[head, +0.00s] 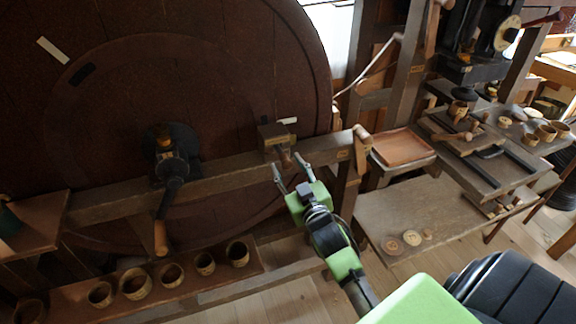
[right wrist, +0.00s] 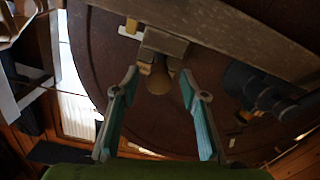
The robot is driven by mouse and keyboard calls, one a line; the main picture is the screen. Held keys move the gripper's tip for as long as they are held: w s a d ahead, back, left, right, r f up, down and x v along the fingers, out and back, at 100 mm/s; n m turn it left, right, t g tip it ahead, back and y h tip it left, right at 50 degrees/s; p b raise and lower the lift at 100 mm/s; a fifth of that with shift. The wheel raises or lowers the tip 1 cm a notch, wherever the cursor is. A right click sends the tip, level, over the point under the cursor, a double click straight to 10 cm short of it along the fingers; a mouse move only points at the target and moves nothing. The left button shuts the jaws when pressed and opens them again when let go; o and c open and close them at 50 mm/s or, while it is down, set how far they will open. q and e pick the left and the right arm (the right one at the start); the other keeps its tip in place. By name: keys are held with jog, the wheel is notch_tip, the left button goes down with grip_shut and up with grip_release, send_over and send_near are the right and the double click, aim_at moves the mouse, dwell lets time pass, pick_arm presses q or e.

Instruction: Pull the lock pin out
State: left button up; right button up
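The lock pin (head: 286,158) has a brown flared wooden knob and sticks out of a wooden block (head: 272,134) on the beam in front of the big dark wheel. In the right wrist view the pin's knob (right wrist: 158,80) shows below the block (right wrist: 163,44). My right gripper (head: 288,166) is open, its two fingers pointing at the knob. In the right wrist view my right gripper (right wrist: 159,76) has one fingertip on each side of the knob, with a visible gap to both. How deep the knob lies between them is hard to tell. My left gripper is not in view.
The horizontal beam (head: 222,183) carries a dark crank hub (head: 172,160) with a wooden handle (head: 161,238). Several turned cups stand on a low shelf (head: 70,312). A tray (head: 402,147) and a bench (head: 430,215) with small discs are to the right.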

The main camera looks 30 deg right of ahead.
jog(key=v, duration=1.2)
jog(key=shift+r, duration=0.1)
dwell(0.4)
jog(key=s+a+f+g+y+b, duration=0.1)
jog(key=s+a+f+g, duration=0.15)
jog(key=f, duration=1.05)
jog(key=s+a+f+g+y, duration=0.1)
jog(key=s+a+f+g, duration=0.2)
jog(key=f, duration=0.9)
jog(key=s+a+f+g+y+b, duration=0.15)
jog(key=a+f, duration=0.25)
jog(key=f, duration=0.9)
jog(key=s+a+f+n+g, duration=0.1)
jog(key=s+f+g, duration=0.1)
jog(key=s+f, duration=0.45)
jog(key=s+a+f+g, duration=0.2)
jog(key=s+f+g, duration=0.1)
jog(key=s+f, duration=0.4)
jog(key=s+f+g+b, duration=0.1)
jog(key=s+f+g, duration=0.1)
jog(key=s+f, duration=0.3)
jog(key=s+d+f+n+g, duration=0.1)
jog(key=s+f, duration=0.4)
jog(key=s, duration=0.8)
jog(key=shift+d+f+g+b, duration=0.35)
jog(key=shift+g, duration=0.45)
jog(key=shift+s+y, duration=0.15)
jog(key=shift+y, duration=0.1)
